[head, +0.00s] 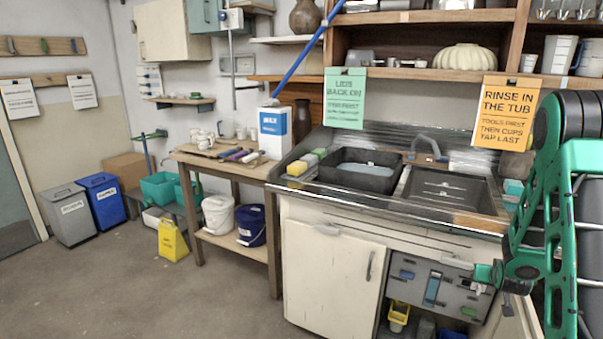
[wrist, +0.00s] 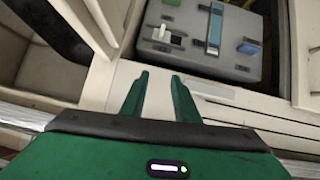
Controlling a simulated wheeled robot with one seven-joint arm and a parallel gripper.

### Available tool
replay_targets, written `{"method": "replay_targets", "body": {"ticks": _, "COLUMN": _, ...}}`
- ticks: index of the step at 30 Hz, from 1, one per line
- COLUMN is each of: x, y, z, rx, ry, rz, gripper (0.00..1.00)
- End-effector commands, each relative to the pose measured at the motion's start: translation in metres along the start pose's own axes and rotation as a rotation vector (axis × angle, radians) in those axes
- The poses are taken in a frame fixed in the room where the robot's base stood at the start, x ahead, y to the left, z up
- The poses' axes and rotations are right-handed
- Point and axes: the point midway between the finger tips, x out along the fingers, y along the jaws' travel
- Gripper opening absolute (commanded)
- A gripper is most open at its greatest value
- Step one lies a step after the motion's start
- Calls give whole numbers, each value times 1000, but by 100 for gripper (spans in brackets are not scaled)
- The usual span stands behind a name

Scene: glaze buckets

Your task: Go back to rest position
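My gripper (wrist: 160,85) shows in the wrist view with its two green fingers apart and nothing between them. Beyond the fingertips is the pale face of the sink cabinet, with a grey panel (wrist: 205,50) bearing a blue strip. In the head view my green and black arm comes down the right side, and its end (head: 488,274) is low, in front of the cabinet. The same grey panel (head: 412,280) is just left of it. The head view is too small to show the fingers clearly.
The counter with the sink (head: 450,190) and a black tub (head: 325,172) stands close by my arm. An orange sign (head: 507,112) hangs above. Floor at front left is clear.

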Motion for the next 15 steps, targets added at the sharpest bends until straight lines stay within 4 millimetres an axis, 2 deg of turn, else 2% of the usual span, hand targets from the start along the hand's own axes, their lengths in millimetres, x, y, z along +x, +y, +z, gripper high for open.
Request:
{"method": "replay_targets", "body": {"ticks": 1, "x": -15, "y": 1, "z": -7, "rx": 0, "ry": -26, "rz": 2, "gripper": 28}}
{"method": "replay_targets", "body": {"ticks": 8, "x": -89, "y": 7, "z": -8, "rx": 7, "ry": -199, "rz": 14, "gripper": 28}}
{"method": "replay_targets", "body": {"ticks": 15, "x": -178, "y": 13, "z": 7, "rx": 26, "ry": -385, "rz": 17, "gripper": 28}}
